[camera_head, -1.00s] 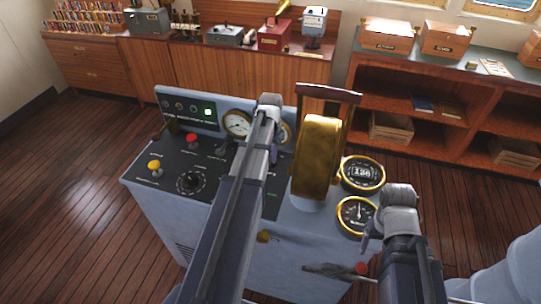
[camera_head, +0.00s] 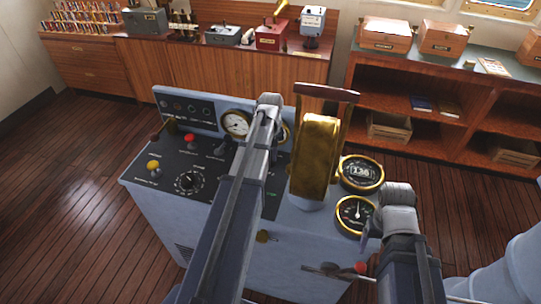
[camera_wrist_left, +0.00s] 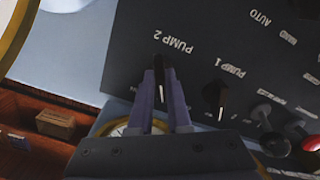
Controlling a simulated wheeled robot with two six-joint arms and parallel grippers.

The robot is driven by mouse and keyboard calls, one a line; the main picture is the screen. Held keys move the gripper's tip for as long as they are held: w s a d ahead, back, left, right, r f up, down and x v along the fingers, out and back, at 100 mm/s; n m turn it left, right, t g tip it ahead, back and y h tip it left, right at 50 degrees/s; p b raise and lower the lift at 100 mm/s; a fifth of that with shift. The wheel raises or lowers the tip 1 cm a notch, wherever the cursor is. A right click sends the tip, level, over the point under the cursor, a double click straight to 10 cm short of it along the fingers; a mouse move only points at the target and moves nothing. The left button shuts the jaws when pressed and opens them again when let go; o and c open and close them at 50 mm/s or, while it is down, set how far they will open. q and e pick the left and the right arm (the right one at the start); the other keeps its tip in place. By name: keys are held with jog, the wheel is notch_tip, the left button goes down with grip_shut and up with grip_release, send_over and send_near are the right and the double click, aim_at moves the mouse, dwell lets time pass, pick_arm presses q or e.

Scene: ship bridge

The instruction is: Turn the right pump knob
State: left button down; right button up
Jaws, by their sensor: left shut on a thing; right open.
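The right pump knob (camera_wrist_left: 158,63), a dark knob under the upside-down label PUMP 2, shows in the left wrist view. My left gripper (camera_wrist_left: 164,80) is shut on it, with one purple finger on each side, hiding most of it. The PUMP 1 knob (camera_wrist_left: 217,94) is beside it, apart from the fingers. In the head view my left arm covers the pump knob. My right gripper (camera_head: 368,234) is open near the lower gauge at the console's right side; its fingers are partly hidden.
The blue console (camera_head: 150,205) carries a brass lever housing (camera_head: 316,160), two right-hand gauges (camera_head: 361,171), a yellow knob (camera_head: 153,166) and a red knob (camera_head: 190,138). A thin red-knobbed lever (camera_head: 359,268) sticks out near my right arm. Wooden floor lies clear to the left.

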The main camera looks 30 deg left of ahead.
aim_at(271, 158)
pick_arm(q)
jog(key=shift+n, duration=0.3)
dwell(0.4)
jog(key=c, duration=0.9)
grip_release()
jog(key=shift+o, duration=0.2)
jog(key=shift+r, duration=0.1)
notch_tip(271, 158, up, 8)
jog(key=p, duration=0.8)
